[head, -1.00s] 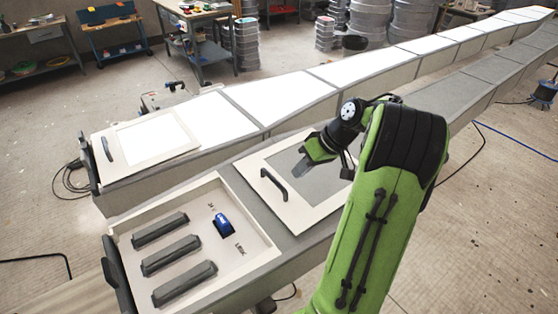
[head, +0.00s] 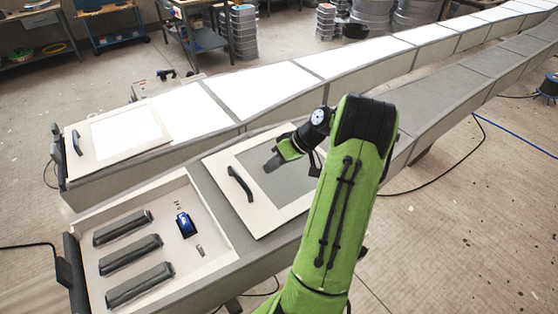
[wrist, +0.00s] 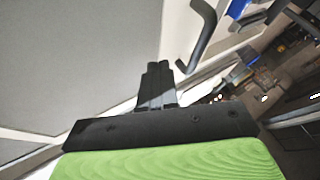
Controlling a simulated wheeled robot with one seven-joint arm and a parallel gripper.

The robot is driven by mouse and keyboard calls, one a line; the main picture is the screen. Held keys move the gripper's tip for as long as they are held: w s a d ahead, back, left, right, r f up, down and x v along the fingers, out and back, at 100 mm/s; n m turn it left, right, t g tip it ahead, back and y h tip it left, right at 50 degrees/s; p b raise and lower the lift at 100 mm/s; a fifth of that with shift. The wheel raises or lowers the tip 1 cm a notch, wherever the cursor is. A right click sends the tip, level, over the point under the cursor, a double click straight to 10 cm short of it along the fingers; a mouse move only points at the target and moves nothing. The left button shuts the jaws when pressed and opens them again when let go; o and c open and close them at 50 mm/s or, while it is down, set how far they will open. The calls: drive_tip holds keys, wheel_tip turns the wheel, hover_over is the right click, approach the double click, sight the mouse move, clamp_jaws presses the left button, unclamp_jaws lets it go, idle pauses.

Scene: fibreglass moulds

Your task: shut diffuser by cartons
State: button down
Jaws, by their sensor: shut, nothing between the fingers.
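A pale framed panel (head: 296,208) with a grey centre and a black bar handle (head: 240,184) lies on the near long grey mould and looks flat. It may be the diffuser; I cannot tell for sure. A similar framed panel (head: 84,176) with a white centre and black handle lies on the far mould. I recognise no cartons. My gripper (head: 271,165) is shut and empty above the near panel's grey centre, to the right of its handle and apart from it. In the wrist view, my closed fingers (wrist: 157,84) show with a black bar handle (wrist: 202,35) beyond them.
An open shallow tray (head: 222,232) at the near mould's end holds dark bars (head: 130,255) and a blue item (head: 187,225). Workbenches and stacked metal containers (head: 244,35) stand behind. A blue cable (head: 520,139) crosses the open floor at right.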

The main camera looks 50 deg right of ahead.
drive_tip(key=x, duration=0.4)
drive_tip(key=a, duration=0.2)
drive_tip(key=r, duration=0.1)
drive_tip(key=shift+w+a, duration=0.3)
drive_tip(key=shift+a, duration=0.1)
drive_tip(key=shift+w+a+r, duration=0.1)
drive_tip(key=shift+a, duration=0.35)
